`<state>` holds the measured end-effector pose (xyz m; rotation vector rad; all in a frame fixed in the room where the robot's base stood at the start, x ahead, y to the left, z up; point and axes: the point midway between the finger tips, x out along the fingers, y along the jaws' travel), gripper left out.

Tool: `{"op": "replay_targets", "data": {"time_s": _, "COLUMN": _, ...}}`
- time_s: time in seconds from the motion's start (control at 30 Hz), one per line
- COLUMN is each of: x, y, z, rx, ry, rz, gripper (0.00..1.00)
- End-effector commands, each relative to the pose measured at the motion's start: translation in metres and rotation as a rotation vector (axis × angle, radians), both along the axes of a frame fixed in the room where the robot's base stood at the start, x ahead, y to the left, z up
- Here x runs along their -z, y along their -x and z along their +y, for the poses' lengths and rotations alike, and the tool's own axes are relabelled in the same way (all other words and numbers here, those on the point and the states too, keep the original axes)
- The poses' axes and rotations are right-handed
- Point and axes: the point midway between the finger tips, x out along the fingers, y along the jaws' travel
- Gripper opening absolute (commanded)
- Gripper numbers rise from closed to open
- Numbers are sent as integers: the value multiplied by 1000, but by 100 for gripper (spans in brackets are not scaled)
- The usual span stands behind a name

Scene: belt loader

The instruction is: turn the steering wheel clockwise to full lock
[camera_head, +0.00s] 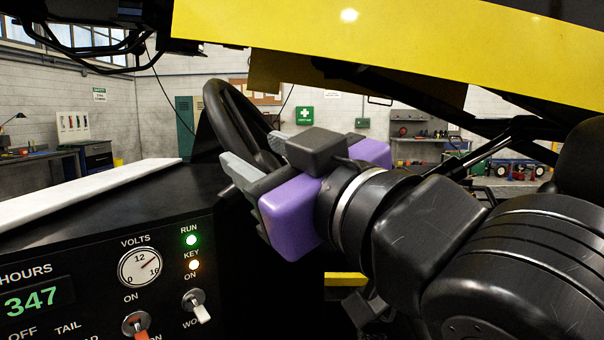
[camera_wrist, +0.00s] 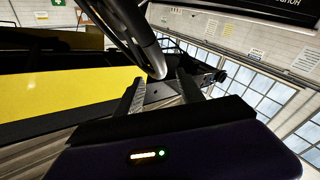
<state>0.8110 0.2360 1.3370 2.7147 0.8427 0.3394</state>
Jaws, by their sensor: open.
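The black steering wheel (camera_head: 216,103) stands tilted beyond the dash in the head view, its lower part partly hidden by my gripper. My gripper (camera_head: 248,148), with a purple body and grey fingers, is at the near right part of the rim. Its fingers are apart. In the wrist view the steering wheel's rim (camera_wrist: 143,38) comes down from the top and reaches between the tips of my open gripper (camera_wrist: 160,76). I cannot tell whether either finger touches the rim.
The dash panel (camera_head: 110,260) with a volts gauge (camera_head: 139,267), lit lamps and switches lies at the lower left. A yellow beam (camera_head: 400,45) crosses above my arm. A white ledge (camera_head: 85,190) runs along the dash. Benches and shelves stand far behind.

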Motion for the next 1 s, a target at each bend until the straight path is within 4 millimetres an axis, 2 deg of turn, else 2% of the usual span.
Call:
{"op": "replay_targets", "data": {"time_s": 0.03, "x": 12, "y": -3, "z": 0, "rx": 7, "ry": 23, "rz": 40, "gripper": 45}}
{"op": "replay_targets", "data": {"time_s": 0.1, "x": 23, "y": -5, "z": -2, "rx": 16, "ry": 47, "rz": 79, "gripper": 45}}
{"op": "replay_targets", "data": {"time_s": 0.23, "x": 34, "y": -8, "z": -4, "rx": 30, "ry": 70, "rz": 118, "gripper": 45}}
{"op": "replay_targets", "data": {"time_s": 0.37, "x": 36, "y": -17, "z": 1, "rx": 31, "ry": 74, "rz": 125, "gripper": 45}}
{"op": "replay_targets", "data": {"time_s": 0.7, "x": 35, "y": -58, "z": 29, "rx": 32, "ry": 72, "rz": 124, "gripper": 45}}
{"op": "replay_targets", "data": {"time_s": 1.0, "x": 35, "y": -72, "z": 39, "rx": 32, "ry": 70, "rz": 120, "gripper": 45}}
